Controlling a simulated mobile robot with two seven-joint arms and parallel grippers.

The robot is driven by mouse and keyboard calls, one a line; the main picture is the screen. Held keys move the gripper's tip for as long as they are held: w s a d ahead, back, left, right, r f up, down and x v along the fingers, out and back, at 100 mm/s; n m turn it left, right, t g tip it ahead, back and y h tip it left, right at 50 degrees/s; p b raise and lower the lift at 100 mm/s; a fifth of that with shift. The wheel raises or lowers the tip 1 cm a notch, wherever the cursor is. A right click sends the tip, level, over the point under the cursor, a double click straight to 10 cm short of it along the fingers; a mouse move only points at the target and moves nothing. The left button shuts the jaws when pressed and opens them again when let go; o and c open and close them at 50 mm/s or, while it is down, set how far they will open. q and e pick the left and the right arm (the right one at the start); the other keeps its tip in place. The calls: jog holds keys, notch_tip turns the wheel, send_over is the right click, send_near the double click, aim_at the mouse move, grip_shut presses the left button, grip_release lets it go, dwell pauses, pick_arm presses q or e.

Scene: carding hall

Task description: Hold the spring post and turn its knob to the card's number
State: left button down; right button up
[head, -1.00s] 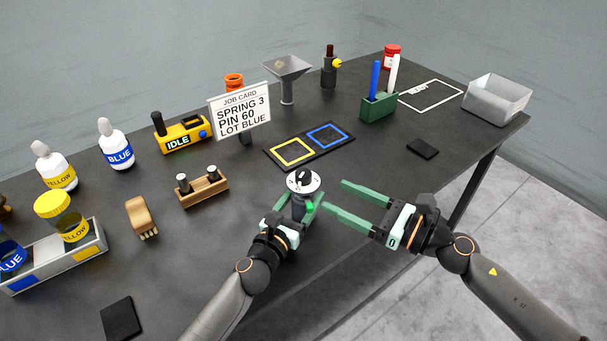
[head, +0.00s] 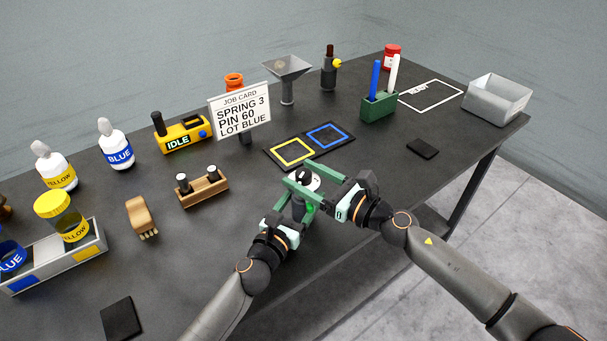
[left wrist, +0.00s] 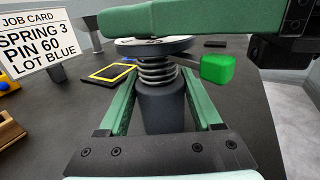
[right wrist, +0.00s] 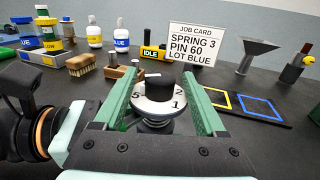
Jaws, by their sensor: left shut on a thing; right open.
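The spring post (left wrist: 163,106) is a dark cylinder with a coil spring and a pale dial on top, upright near the table's front edge. My left gripper (left wrist: 163,115) is shut on its body. My right gripper (head: 305,184) is open, its fingers on either side of the black knob (right wrist: 154,79) above the dial (right wrist: 158,105). In the right wrist view the fingers stand apart from the knob. The dial shows 5, 2 and 1; its other marks are hidden. The job card (head: 240,112) reads SPRING 3, PIN 60, LOT BLUE.
A black mat with yellow and blue squares (head: 310,147) lies behind the post. A wooden block with two pins (head: 203,188) stands to the left. A green pen holder (head: 379,106) and a small black pad (head: 423,149) are to the right.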

jog(key=shift+w+a, duration=0.15)
jog(key=shift+a, duration=0.1)
grip_shut()
dwell(0.5)
